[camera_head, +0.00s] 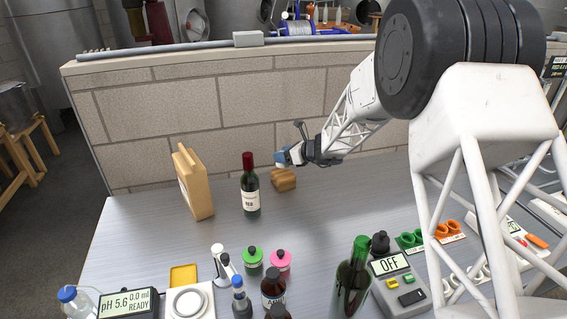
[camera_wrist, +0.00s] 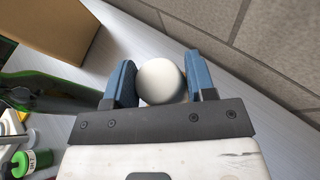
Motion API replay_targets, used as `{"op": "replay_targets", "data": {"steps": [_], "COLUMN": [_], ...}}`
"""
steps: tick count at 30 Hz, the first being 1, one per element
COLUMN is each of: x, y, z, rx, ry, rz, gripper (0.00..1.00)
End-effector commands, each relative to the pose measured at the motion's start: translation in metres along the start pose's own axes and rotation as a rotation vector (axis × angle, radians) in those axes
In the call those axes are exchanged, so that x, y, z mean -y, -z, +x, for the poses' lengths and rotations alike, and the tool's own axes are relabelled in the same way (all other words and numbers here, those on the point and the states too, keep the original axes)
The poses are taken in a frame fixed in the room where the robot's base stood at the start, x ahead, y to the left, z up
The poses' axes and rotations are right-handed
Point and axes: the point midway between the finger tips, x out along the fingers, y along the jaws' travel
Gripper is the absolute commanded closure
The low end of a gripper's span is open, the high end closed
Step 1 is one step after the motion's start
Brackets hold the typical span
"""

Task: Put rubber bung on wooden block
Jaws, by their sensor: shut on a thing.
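My gripper (camera_head: 281,158) is above the wooden block (camera_head: 284,181) in the head view, near the back of the bench. In the wrist view my gripper (camera_wrist: 160,82) has its blue fingers on both sides of a pale, round rubber bung (camera_wrist: 160,80) and is shut on it. The bung cannot be made out clearly in the head view. From the head view I cannot tell whether the bung touches the block.
A red wine bottle (camera_head: 250,190) stands just left of the block, and a tan box (camera_head: 194,184) stands further left. A brick wall (camera_head: 235,125) runs close behind. Several bottles, a scale (camera_head: 190,300) and an OFF-display device (camera_head: 398,285) crowd the front.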

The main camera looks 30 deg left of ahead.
Motion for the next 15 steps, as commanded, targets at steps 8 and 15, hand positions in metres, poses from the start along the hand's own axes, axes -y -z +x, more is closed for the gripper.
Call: {"op": "replay_targets", "data": {"steps": [8,15], "x": [0.0014,0.002], "y": [-0.0009,0.0057], "z": [0.0009,0.0035], "rx": [0.0,-0.001], "ry": [0.0,0.0], "rz": [-0.001,0.0], "gripper": [0.74,0.74]}}
